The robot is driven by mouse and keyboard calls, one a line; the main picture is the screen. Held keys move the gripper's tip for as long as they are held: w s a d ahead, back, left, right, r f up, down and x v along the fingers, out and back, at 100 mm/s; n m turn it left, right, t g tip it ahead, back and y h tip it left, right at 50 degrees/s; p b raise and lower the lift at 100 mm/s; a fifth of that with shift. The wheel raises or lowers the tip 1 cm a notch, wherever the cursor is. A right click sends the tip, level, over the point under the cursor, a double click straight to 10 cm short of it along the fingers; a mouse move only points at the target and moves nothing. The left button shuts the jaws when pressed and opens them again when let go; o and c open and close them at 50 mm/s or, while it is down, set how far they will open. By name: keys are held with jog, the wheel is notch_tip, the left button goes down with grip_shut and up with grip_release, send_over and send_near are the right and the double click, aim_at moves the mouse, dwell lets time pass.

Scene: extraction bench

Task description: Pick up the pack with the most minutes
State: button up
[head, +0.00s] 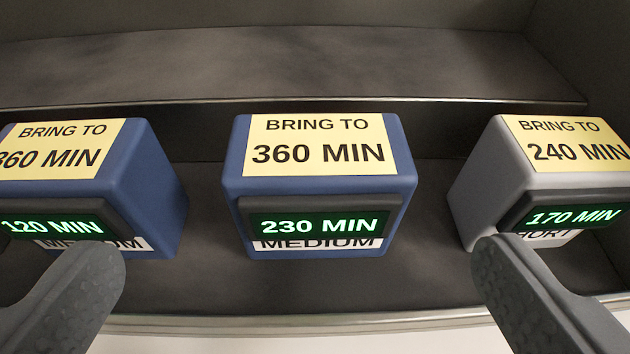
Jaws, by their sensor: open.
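Three packs stand in a row on a dark shelf. The middle pack (230,187) is blue, its display reads 230 MIN, its yellow label reads BRING TO 360 MIN, and a white strip reads MEDIUM. The left pack (160,185) is blue, its display reads 120 MIN, its label seems to read 360 MIN, and it is cut off by the frame. The right pack (485,170) is grey, its display reads 170 MIN, and its label reads BRING TO 240 MIN. My gripper (298,248) is open and empty. Its fingers frame the middle pack and partly overlap the outer packs in view.
The dark shelf (320,290) has a pale front edge along the bottom. A raised step (300,65) runs behind the packs, with a wall at the right. Gaps separate the middle pack from both neighbours.

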aim_at(301, 192)
jog(key=b+x, duration=0.1)
jog(key=x, duration=0.4)
jog(key=shift+w, duration=0.25)
jog(key=shift+d+f+b+x, duration=0.15)
jog(key=shift+b+x, duration=0.25)
jog(key=shift+x, duration=0.45)
jog(key=shift+d+f+b+x, duration=0.15)
jog(key=shift+b+x, duration=0.2)
jog(key=shift+x, duration=0.5)
jog(key=shift+d+f+b+x, duration=0.15)
jog(key=shift+b+x, duration=0.25)
jog(key=shift+x, duration=0.45)
jog(key=shift+w+r, duration=0.1)
jog(key=shift+w, duration=0.05)
jog(key=shift+c, duration=0.3)
jog(key=c, duration=1.4)
jog(key=shift+r, duration=0.15)
